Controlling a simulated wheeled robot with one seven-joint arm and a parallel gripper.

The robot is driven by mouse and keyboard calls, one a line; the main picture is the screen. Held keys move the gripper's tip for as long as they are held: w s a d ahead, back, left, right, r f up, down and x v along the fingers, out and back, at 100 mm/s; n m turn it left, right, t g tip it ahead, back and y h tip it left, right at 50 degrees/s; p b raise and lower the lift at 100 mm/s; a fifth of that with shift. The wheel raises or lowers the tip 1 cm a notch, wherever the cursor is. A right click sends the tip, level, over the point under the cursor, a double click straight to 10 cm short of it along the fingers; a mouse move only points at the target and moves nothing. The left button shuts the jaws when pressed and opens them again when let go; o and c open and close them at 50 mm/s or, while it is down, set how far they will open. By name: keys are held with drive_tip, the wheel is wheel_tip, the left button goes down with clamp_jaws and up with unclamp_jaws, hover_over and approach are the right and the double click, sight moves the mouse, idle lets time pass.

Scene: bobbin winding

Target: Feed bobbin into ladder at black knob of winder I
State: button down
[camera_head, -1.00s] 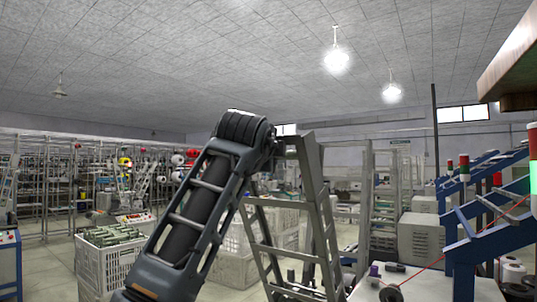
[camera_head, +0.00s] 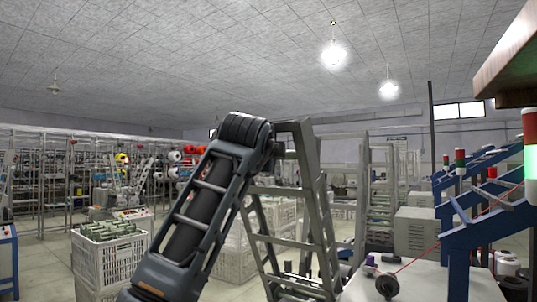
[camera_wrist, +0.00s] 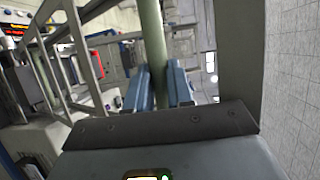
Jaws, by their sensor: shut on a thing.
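In the wrist view my gripper (camera_wrist: 160,85) has its two blue fingers closed around a pale green bobbin (camera_wrist: 153,35), a long rod that runs up out of the picture. In the head view my gripper and the bobbin are hidden behind my raised arm. A grey metal ladder (camera_head: 318,195) stands just right of my arm. Grey rails with rungs (camera_wrist: 77,50) show at the left of the wrist view. Blue winder frames (camera_head: 485,235) stand at the right. A small black round part (camera_head: 387,285) sits on the white tabletop; I cannot tell if it is the black knob.
A white crate (camera_head: 103,268) of green bobbins stands left of my arm, with more crates behind it. The white tabletop (camera_head: 430,283) reaches toward me at the lower right. A wooden-edged shelf (camera_head: 505,60) overhangs the upper right. Open floor lies at the left.

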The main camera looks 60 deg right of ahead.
drive_tip(key=shift+d+f+b, duration=0.3)
drive_tip(key=shift+f+b, duration=0.1)
drive_tip(key=shift+f, duration=0.2)
drive_tip(key=shift+d+f+b, duration=0.25)
drive_tip(key=shift+f+b, duration=0.15)
drive_tip(key=shift+f, duration=0.25)
drive_tip(key=shift+d+f+b, duration=0.3)
drive_tip(key=shift+f+b, duration=0.1)
drive_tip(key=shift+f, duration=0.3)
drive_tip(key=f+b, duration=0.1)
drive_tip(key=d+f+b, duration=0.1)
drive_tip(key=f, duration=0.1)
drive_tip(key=shift+d+f+b, duration=0.35)
drive_tip(key=shift+b, duration=0.05)
drive_tip(key=c, duration=0.6)
unclamp_jaws()
drive_tip(key=shift+s, duration=0.1)
drive_tip(key=s+a+r+p, duration=0.2)
drive_tip(key=a+r, duration=0.3)
drive_tip(key=a, duration=0.3)
drive_tip(key=shift+a+r, duration=0.15)
drive_tip(key=shift+a, duration=0.15)
